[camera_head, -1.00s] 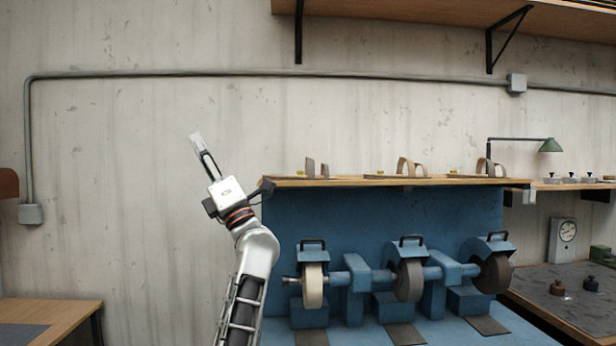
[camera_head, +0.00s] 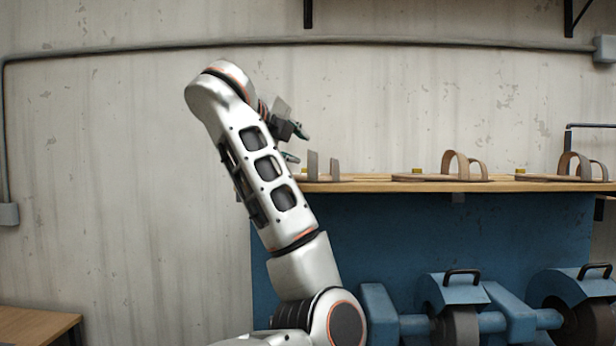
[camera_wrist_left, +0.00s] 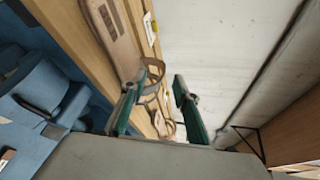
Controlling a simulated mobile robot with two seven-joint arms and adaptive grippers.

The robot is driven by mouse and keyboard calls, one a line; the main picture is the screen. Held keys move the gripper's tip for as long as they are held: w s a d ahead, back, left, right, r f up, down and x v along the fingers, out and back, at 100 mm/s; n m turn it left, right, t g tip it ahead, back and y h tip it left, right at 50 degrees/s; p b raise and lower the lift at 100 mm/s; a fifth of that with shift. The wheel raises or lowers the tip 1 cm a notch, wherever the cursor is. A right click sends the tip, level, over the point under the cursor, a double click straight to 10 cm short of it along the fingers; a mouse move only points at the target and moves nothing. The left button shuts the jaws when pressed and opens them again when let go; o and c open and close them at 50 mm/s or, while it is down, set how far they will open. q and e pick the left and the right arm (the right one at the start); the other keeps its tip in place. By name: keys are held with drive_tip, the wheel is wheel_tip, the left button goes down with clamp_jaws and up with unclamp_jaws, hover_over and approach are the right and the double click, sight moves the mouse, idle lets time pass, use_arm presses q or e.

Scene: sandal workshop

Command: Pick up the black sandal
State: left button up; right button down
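Brown-looking sandals stand on the wooden shelf (camera_head: 400,187) above the blue machine. In the head view, the leftmost sandal (camera_head: 333,169) is closest to my left gripper, a second (camera_head: 461,166) is to its right, and a third (camera_head: 582,168) is at the far right. I cannot make out a clearly black one. My left gripper (camera_head: 298,145) points right, partly behind my own arm, near the shelf's left end. In the left wrist view its green fingers (camera_wrist_left: 156,100) are apart with nothing held. A sandal (camera_wrist_left: 112,38) lies ahead to the left there. My right gripper is out of view.
The blue grinding machine (camera_head: 455,293) with its wheels stands below the shelf. A concrete wall (camera_head: 120,150) with a conduit (camera_head: 400,41) is behind. A wooden table (camera_head: 35,325) is at the lower left. The space left of my arm is free.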

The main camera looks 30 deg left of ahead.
use_arm(q)
drive_tip(key=shift+p+x, duration=0.55)
drive_tip(key=shift+x, duration=3.05)
drive_tip(key=shift+r, duration=0.15)
clamp_jaws()
